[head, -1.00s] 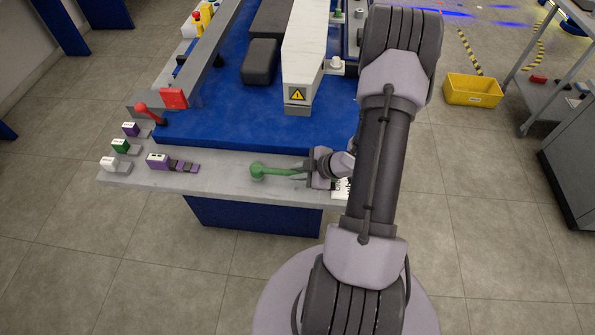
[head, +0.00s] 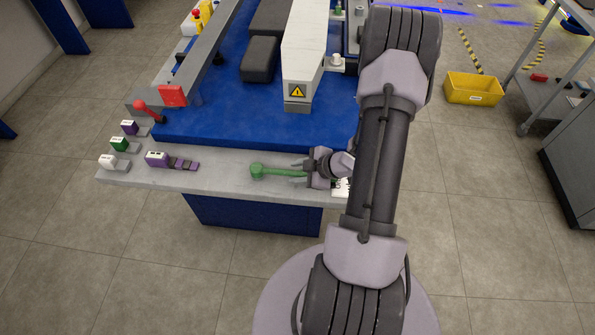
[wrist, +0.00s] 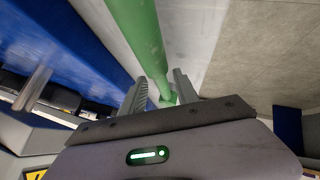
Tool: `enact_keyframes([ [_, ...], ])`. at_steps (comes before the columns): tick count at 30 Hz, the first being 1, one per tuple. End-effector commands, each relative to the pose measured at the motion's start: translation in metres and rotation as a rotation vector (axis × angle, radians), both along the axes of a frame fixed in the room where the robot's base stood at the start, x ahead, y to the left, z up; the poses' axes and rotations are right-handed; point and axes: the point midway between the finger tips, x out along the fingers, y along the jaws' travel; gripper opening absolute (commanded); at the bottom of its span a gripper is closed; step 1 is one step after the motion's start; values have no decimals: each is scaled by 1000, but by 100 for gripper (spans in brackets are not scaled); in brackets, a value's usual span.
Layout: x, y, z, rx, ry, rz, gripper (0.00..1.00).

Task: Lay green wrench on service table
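The green wrench (head: 270,171) is at the front grey tabletop (head: 222,181) of the blue machine, its round head pointing left. It appears to lie on that surface, though a small gap beneath it would be hard to see. My gripper (head: 298,173) is at the wrench's right end, with its fingers spread on either side of the handle. In the wrist view, the green handle (wrist: 140,35) runs between the two fingers (wrist: 160,90), with space beside it. The far right of the tabletop is hidden behind my arm.
Purple (head: 158,159), green (head: 119,144) and white (head: 108,161) labelled blocks stand on the left of the tabletop. A red-knobbed lever (head: 147,109) rises behind them. A yellow bin (head: 473,89) sits on the floor at right, near a grey cart (head: 541,95). Tabletop between blocks and wrench is clear.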

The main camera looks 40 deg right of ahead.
Motion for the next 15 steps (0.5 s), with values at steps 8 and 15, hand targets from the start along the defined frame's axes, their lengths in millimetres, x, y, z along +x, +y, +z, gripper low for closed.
enact_keyframes([
  [8,0,0,0,1,2,-1,43],
  [15,-22,-6,28,1,1,-5,43],
])
